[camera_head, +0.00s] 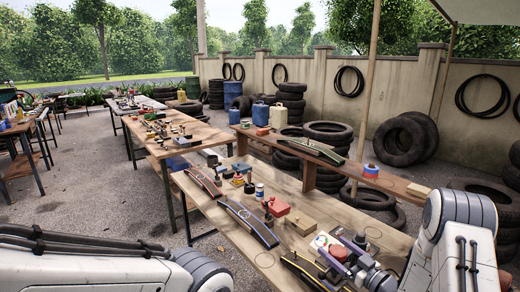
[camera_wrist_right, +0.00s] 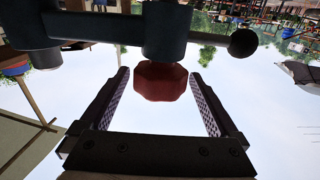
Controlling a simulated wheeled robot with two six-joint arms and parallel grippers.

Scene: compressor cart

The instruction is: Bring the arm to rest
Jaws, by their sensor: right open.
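My right arm comes in from the right in the head view, and its gripper (camera_head: 346,262) is low over the near end of the workbench (camera_head: 225,222). In the right wrist view the right gripper (camera_wrist_right: 159,73) is open, its two fingers apart. A dark red, many-sided knob (camera_wrist_right: 160,82) under a dark cylinder shows between the fingers, with a gap on each side. I cannot tell how deep it is between them. My left arm crosses the lower left of the head view; its gripper is outside the picture.
A raised plank shelf (camera_head: 390,181) with a blue tape roll (camera_head: 371,170) runs behind. Tyres (camera_head: 400,140) stand by the wall.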

